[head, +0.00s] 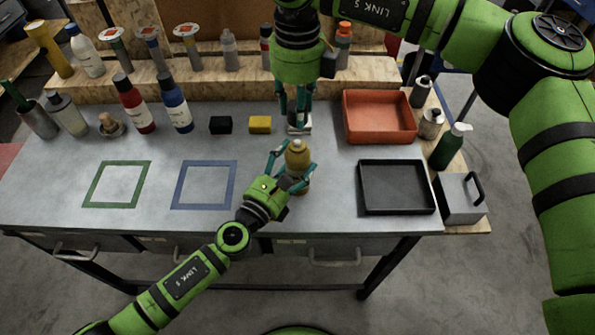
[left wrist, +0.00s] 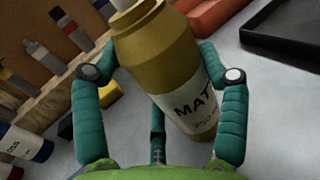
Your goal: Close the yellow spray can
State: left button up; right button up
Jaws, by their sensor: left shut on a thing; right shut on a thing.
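The yellow spray can (head: 297,155) is near the front middle of the table. My left gripper (head: 290,170) is shut around its body. In the left wrist view the can (left wrist: 157,50) shows a white label reading "MAT", and a pale part at its top is cut off by the picture edge. The fingers of my left gripper (left wrist: 160,95) lie on both sides of it. My right gripper (head: 298,108) points down just behind the can, shut on a small pale grey piece (head: 299,128), mostly hidden. Whether this is the can's cap I cannot tell.
A black block (head: 221,125) and a yellow block (head: 260,124) lie left of my right gripper. An orange tray (head: 380,137) and a black tray (head: 397,208) are to the right. Several bottles line the back. Green (head: 118,204) and blue (head: 204,205) outlined squares are empty.

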aim_at(298, 141)
notch_tip(298, 141, down, 5)
jog(key=shift+w+f, duration=0.1)
dwell(0.3)
pick_arm(q)
jog(key=shift+f, duration=0.1)
pick_arm(e)
jog(key=shift+f, duration=0.8)
pick_arm(q)
jog(key=shift+s, duration=0.1)
pick_arm(e)
jog(key=shift+f, duration=0.65)
jog(key=o, duration=0.8)
pick_arm(q)
jog(key=shift+f, duration=0.1)
pick_arm(e)
notch_tip(298, 141, up, 12)
jog(key=shift+r, duration=0.1)
